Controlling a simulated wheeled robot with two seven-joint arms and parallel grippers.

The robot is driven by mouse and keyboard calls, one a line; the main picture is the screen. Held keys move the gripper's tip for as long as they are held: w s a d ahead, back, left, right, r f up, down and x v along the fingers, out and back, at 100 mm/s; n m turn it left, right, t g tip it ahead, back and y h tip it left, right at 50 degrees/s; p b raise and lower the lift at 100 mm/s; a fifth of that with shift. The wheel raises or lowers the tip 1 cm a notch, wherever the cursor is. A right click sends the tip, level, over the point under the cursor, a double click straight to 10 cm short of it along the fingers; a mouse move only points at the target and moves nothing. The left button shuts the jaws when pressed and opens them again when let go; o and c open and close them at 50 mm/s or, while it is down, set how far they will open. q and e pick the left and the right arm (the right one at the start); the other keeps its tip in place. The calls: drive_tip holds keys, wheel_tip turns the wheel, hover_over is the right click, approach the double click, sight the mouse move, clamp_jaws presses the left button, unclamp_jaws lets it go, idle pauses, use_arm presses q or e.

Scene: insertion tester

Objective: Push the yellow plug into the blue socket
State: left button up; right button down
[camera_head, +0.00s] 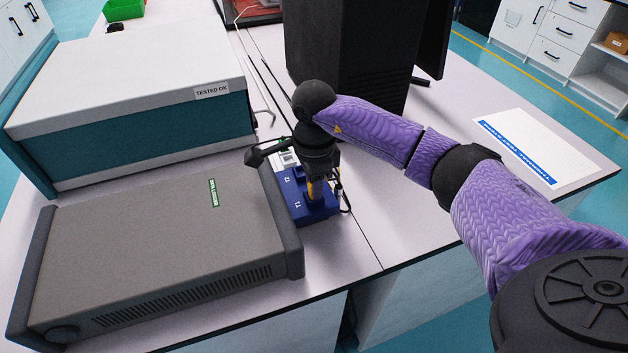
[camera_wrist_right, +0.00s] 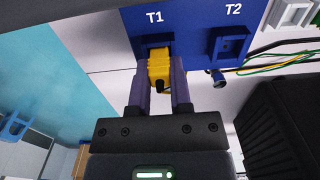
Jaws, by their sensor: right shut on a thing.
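The blue socket box (camera_head: 299,207) sits on the bench in the head view, right of the grey unit. In the right wrist view its blue face (camera_wrist_right: 190,25) has two square sockets, marked T1 (camera_wrist_right: 153,40) and T2 (camera_wrist_right: 229,44). My right gripper (camera_wrist_right: 160,72) is shut on the yellow plug (camera_wrist_right: 159,68), with one purple finger on each side. The plug's far end is at the T1 socket, lined up with its opening. I cannot tell how deep it sits. In the head view the right gripper points down at the box. My left gripper is not in view.
A grey unit (camera_head: 150,245) stands close on the left, with a white and teal unit (camera_head: 130,95) behind it. A tall black case (camera_head: 345,55) stands behind the box. Cables (camera_wrist_right: 275,62) run beside T2. A white sheet (camera_head: 535,145) lies on the right bench.

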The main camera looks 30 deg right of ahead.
drive_tip(key=shift+f, duration=0.25)
drive_tip(key=shift+c, duration=2.3)
unclamp_jaws()
